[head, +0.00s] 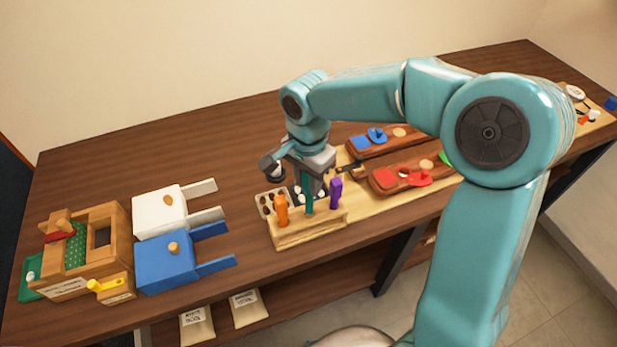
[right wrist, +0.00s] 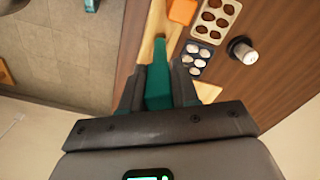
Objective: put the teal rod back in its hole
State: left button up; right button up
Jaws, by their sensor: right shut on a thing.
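The teal rod (head: 309,203) is upright above the middle of a wooden rack (head: 300,234), between an orange rod (head: 282,212) and a purple rod (head: 335,194). Its lower end meets the rack's top edge in the picture; I cannot tell whether it is inside the hole. My right gripper (head: 309,184) is shut on the teal rod. In the right wrist view the rod (right wrist: 158,82) sits between the two fingers (right wrist: 157,90). The orange rod also shows there (right wrist: 183,11). My left gripper is not in view.
Behind the rack is a light tray with brown contents (head: 264,204); a dark tray with white pieces (right wrist: 195,60) lies close to it. White (head: 160,215) and blue (head: 166,264) boxes stand left, red-brown boards (head: 385,185) right. Dark table between rack and boxes is clear.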

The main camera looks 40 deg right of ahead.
aim_at(307, 197)
jog(key=shift+w+f, duration=0.1)
jog(key=shift+w, duration=0.15)
jog(key=shift+s, duration=0.15)
jog(key=shift+f, duration=0.2)
jog(key=shift+f+b, duration=2.9)
jog(key=shift+f, duration=0.05)
jog(key=o, duration=0.9)
